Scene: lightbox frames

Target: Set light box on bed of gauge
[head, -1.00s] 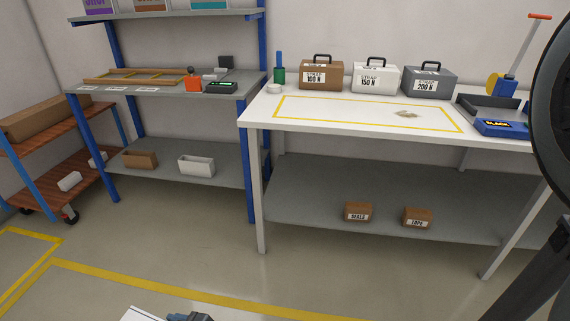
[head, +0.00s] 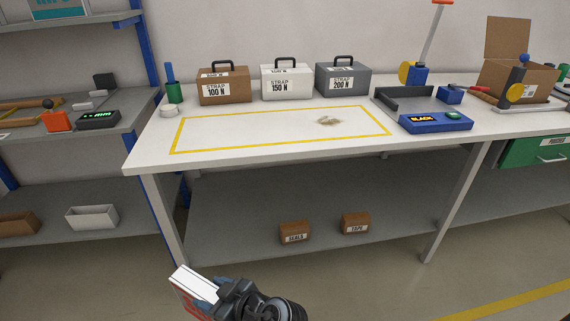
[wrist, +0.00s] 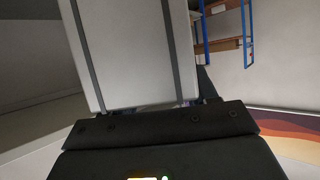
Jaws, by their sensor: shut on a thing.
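My gripper (head: 216,288) is low in the head view, in front of the table, shut on the light box. The light box (head: 194,284) is white with a dark line and some red on its side, and tilted. In the wrist view the light box (wrist: 130,50) is a pale panel with two dark straps, above the dark gripper body. What looks like the gauge, a dark grey bed (head: 402,103) with a blue readout unit (head: 436,122), stands on the table's right part, well apart from the gripper. The readout's word looks like "SLACK".
The white table (head: 150,150) has a yellow-outlined area with a small beige scrap (head: 328,121). Three strap cases (head: 224,88) stand behind it. An orange-handled lever tool (head: 413,74) and an open carton (head: 515,75) are at right. A shelf (head: 80,140) stands at left.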

